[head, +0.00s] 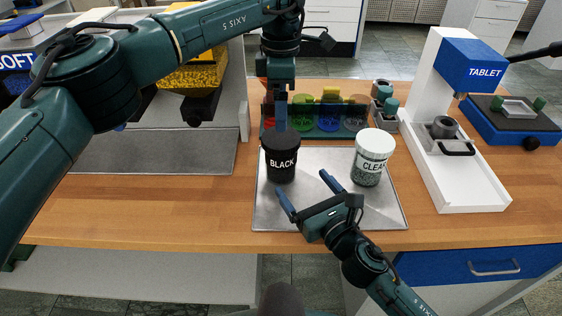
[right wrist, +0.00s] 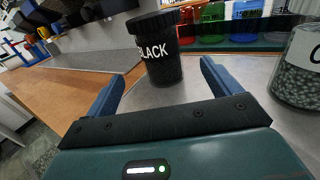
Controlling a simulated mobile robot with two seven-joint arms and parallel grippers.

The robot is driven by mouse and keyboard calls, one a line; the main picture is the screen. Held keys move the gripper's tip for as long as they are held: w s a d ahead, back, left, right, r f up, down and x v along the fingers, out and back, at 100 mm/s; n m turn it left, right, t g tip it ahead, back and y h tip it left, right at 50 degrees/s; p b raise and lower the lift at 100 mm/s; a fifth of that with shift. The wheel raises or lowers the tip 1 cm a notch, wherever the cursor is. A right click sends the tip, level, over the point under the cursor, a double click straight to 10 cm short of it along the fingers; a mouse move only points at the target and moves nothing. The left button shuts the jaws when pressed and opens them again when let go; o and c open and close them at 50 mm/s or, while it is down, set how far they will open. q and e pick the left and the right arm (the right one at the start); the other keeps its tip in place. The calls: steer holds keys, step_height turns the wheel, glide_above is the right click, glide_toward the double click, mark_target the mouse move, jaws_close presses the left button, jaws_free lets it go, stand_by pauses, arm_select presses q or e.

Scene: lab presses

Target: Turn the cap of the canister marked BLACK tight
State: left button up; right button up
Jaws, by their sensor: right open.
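The black canister marked BLACK (head: 281,165) stands upright on a grey metal tray (head: 330,219), its black ribbed cap (head: 281,141) on top. In the right wrist view the canister (right wrist: 163,60) stands ahead, between the lines of the fingers. My left gripper (head: 280,122) points straight down at the cap from above; its fingers show edge-on, so their gap and any contact with the cap cannot be told. My right gripper (head: 308,185) is open and empty, low over the tray, in front of the canister and apart from it. Its fingers (right wrist: 158,85) show nothing between them.
A clear canister with a white cap (head: 372,157) stands on the tray to the right. A rack with coloured jars (head: 328,118) is behind. A white press marked TABLET (head: 455,170) is at the right. A grey-bedded press (head: 150,150) is at the left.

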mark_target(288, 165)
steer(key=x, duration=0.9)
steer(key=shift+w+a, duration=0.1)
steer(key=shift+w, duration=0.1)
steer(key=shift+c, duration=0.6)
steer(key=c, duration=1.5)
arm_select(q)
steer(key=shift+n, duration=0.7)
arm_select(e)
steer(key=shift+c, duration=1.4)
arm_select(q)
steer(key=n, duration=0.3)
arm_select(e)
jaws_close()
arm_select(q)
steer(key=n, duration=0.9)
